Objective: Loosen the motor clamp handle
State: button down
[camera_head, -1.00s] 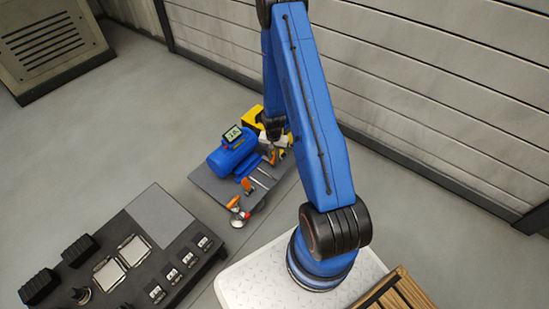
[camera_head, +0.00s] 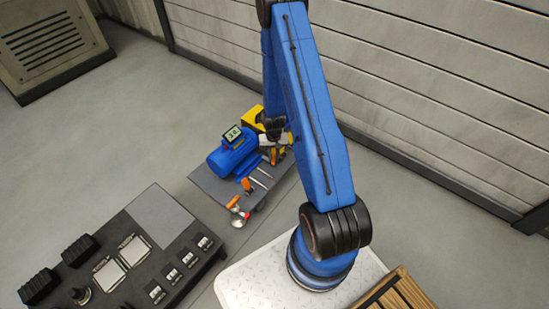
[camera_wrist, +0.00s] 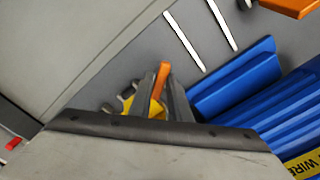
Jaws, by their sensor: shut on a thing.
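The blue motor (camera_head: 230,158) sits on a dark grey skid plate (camera_head: 212,190), with a small lit display (camera_head: 233,134) on top. Its ribbed blue side shows in the wrist view (camera_wrist: 255,85). My gripper (camera_wrist: 163,88) is shut on an orange handle (camera_wrist: 162,70) beside the motor, which looks like the motor clamp handle. A yellow part (camera_wrist: 156,110) shows at the handle's base, partly hidden by the fingers. In the head view the gripper is at the motor's right, and my arm hides part of that area.
Other orange handles (camera_head: 246,185) stand at the skid's near end, by a round gauge-like part (camera_head: 239,220). Thin light rods (camera_head: 262,172) lie beside the motor. A black control panel (camera_head: 130,255) is at lower left. Open floor lies left of the skid.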

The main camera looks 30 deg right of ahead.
jog(key=shift+n, duration=1.4)
jog(key=shift+n, duration=1.5)
jog(key=shift+n, duration=1.4)
